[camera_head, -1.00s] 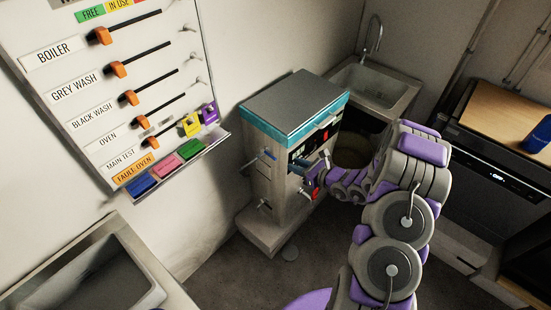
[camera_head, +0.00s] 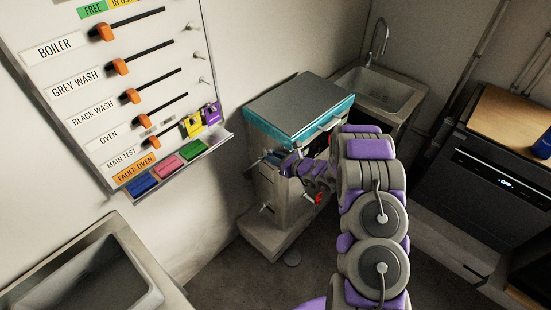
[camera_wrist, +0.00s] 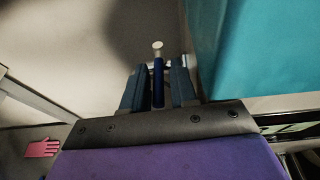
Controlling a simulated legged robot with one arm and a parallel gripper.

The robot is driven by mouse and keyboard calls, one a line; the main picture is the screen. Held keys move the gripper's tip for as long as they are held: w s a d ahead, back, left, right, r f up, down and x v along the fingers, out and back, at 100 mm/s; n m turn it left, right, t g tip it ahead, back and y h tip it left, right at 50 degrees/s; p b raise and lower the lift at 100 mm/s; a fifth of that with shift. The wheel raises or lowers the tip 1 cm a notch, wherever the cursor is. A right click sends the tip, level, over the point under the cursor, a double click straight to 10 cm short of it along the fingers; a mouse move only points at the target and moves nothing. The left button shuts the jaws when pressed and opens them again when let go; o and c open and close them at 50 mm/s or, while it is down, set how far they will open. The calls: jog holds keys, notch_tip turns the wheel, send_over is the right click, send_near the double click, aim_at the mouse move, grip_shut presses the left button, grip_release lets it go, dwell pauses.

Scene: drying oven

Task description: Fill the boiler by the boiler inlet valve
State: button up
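The boiler unit (camera_head: 268,195), a grey box with a teal-edged top (camera_head: 300,108), stands against the wall in the middle of the head view. A blue-handled lever (camera_wrist: 158,85), apparently a valve on its side, shows in the wrist view with a pale round end. My gripper (camera_wrist: 157,70) is open, with its dark fingers on either side of the blue handle and gaps visible between. In the head view my gripper (camera_head: 278,163) is at the upper front-left side of the unit, and my arm hides much of its front.
A wall board (camera_head: 120,85) with orange sliders and coloured magnets hangs at the left. Sinks stand at the lower left (camera_head: 95,275) and back right (camera_head: 378,92). A dark appliance (camera_head: 480,170) stands at the right. A red handle (camera_head: 316,198) sits low beside my arm.

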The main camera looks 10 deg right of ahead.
jog(key=shift+a, duration=0.15)
grip_shut()
jog(key=shift+s+a+f+m+t+h+b, duration=0.15)
jog(key=shift+m+t+h+b, duration=0.25)
jog(key=shift+b, duration=0.55)
jog(key=shift+s+a+r+m+t+h+b, duration=0.1)
jog(key=shift+a+m+t+h+b, duration=0.1)
jog(key=shift+m+h+b, duration=0.55)
jog(key=shift+a+b, duration=0.15)
jog(key=shift+b, duration=0.6)
jog(key=shift+s+a+m+t+h+b, duration=0.15)
jog(key=shift+a+m+t+h+b, duration=0.2)
jog(key=shift+m+h, duration=0.3)
